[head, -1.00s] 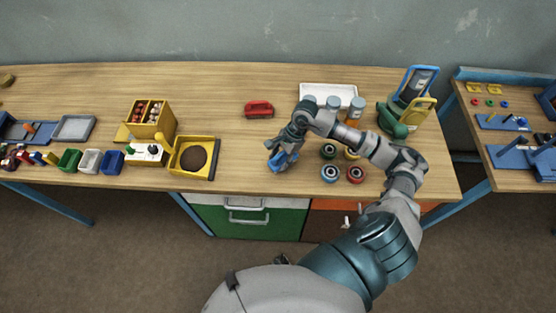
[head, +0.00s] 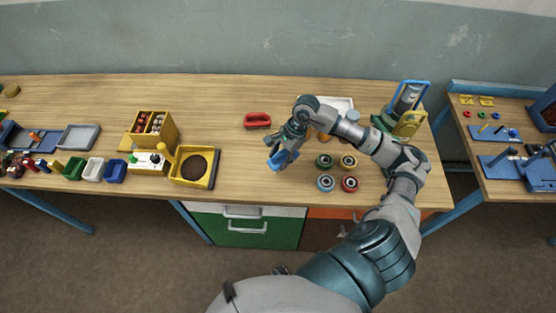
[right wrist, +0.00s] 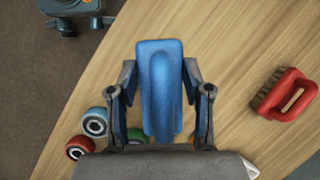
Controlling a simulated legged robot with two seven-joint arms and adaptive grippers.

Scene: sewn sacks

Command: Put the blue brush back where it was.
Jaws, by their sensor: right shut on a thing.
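The blue brush (head: 279,161) is in my right gripper (head: 283,155), over the front middle of the wooden bench. In the right wrist view the brush (right wrist: 160,85) lies between the two fingers of the right gripper (right wrist: 160,98), which are shut on its sides. Its bristles are hidden from view. A red brush (head: 257,120) lies on the bench behind and to the left of the gripper; it also shows at the right of the right wrist view (right wrist: 287,94). My left gripper is not in view.
Several coloured rollers (head: 326,183) stand just right of the gripper. A white tray (head: 342,102) is partly hidden behind my arm. A yellow tray with dark contents (head: 211,181) and a yellow box (head: 155,124) stand to the left. Bench between yellow tray and gripper is clear.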

